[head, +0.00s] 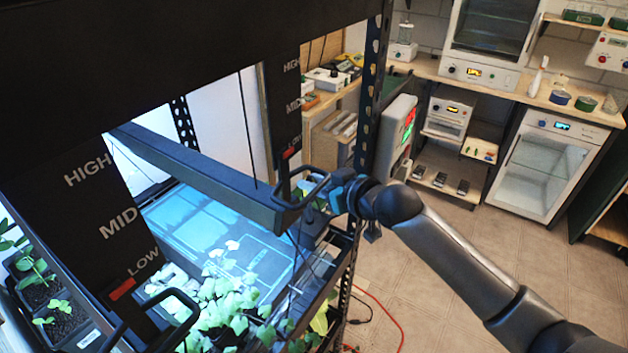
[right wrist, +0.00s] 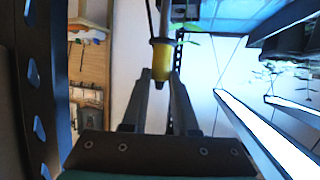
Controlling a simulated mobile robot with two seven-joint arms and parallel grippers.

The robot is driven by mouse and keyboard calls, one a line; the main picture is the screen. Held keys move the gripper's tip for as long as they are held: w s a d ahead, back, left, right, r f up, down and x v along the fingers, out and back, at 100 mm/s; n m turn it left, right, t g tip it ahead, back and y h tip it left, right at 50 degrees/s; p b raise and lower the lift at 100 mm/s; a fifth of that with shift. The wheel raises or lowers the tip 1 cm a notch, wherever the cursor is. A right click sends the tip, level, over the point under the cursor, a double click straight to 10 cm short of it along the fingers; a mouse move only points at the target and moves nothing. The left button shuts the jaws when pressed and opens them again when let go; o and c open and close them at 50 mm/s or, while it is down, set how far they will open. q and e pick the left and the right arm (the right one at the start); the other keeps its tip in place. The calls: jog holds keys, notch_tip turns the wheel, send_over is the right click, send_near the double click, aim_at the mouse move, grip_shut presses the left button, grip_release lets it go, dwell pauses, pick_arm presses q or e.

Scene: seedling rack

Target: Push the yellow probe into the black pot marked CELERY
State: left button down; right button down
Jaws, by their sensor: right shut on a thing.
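My right gripper (head: 338,194) reaches into the right side of the rack, beside the black handle at the end of the light bar. In the right wrist view, its two fingers (right wrist: 162,84) are closed around the yellow probe (right wrist: 161,58), which has a dark tip and a thin dark lead. In the head view the probe is hidden. Seedlings in dark pots (head: 62,322) stand at the lower left; one has a pale label too small to read. No CELERY mark can be read in either view. My left gripper is not in view.
The black light bar (head: 200,175) crosses the rack, with slide plates marked HIGH, MID and LOW. Leafy seedlings (head: 230,300) fill the lit shelf below. A perforated post (head: 372,90) stands by my right arm. Open tiled floor (head: 440,270) lies to the right.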

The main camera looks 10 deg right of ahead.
jog(key=shift+f+b, duration=1)
jog(key=shift+f, duration=0.95)
jog(key=c, duration=0.6)
grip_release()
jog(key=v, duration=1.5)
jog(key=shift+p, duration=0.3)
jog(key=shift+s, duration=0.1)
jog(key=shift+d, duration=0.1)
